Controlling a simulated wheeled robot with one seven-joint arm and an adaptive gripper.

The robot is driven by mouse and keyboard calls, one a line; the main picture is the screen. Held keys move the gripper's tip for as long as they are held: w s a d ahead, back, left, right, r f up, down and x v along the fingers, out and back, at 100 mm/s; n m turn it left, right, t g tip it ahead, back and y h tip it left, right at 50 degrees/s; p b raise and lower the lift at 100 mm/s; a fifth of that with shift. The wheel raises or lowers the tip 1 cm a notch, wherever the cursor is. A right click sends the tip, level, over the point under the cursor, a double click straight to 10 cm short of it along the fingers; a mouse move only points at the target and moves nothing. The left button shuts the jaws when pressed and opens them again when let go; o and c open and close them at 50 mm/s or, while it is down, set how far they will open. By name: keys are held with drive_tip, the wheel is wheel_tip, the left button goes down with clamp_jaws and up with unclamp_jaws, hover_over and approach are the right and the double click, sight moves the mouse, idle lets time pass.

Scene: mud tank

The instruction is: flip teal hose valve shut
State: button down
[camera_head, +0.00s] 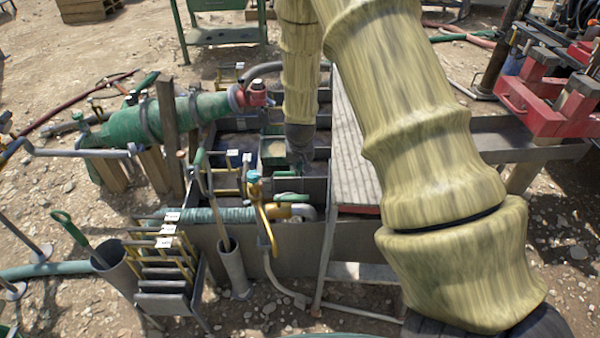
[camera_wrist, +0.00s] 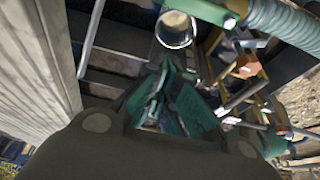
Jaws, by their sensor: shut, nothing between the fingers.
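The ribbed teal hose (camera_head: 215,215) runs along the tank's near edge in the head view, ending at a yellow fitting (camera_head: 281,210) and grey elbow. A short green handle (camera_head: 292,198) lies level just above the fitting. In the wrist view the hose (camera_wrist: 288,26) is at upper right, with a green bar (camera_wrist: 206,9), probably that handle, beside its end. My gripper (camera_head: 299,164) is over the tank, beyond the handle and apart from it. Its green fingers (camera_wrist: 163,88) are shut and empty in the wrist view. Its tips are small and dark in the head view.
A yellow upright lever with a teal top (camera_head: 254,178) stands left of the fitting. A grey plank walkway (camera_head: 352,150) lies right of my gripper. A large green pipe (camera_head: 190,113) is at left. A yellow-barred rack (camera_head: 166,270) and grey tubes stand in front.

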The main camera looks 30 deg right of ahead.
sight(292, 198)
wheel_tip(292, 198, down, 8)
drive_tip(key=s+b, duration=0.1)
drive_tip(key=shift+a, duration=0.3)
idle(0.5)
drive_tip(key=shift+d+f, duration=0.1)
drive_tip(key=shift+s, duration=0.15)
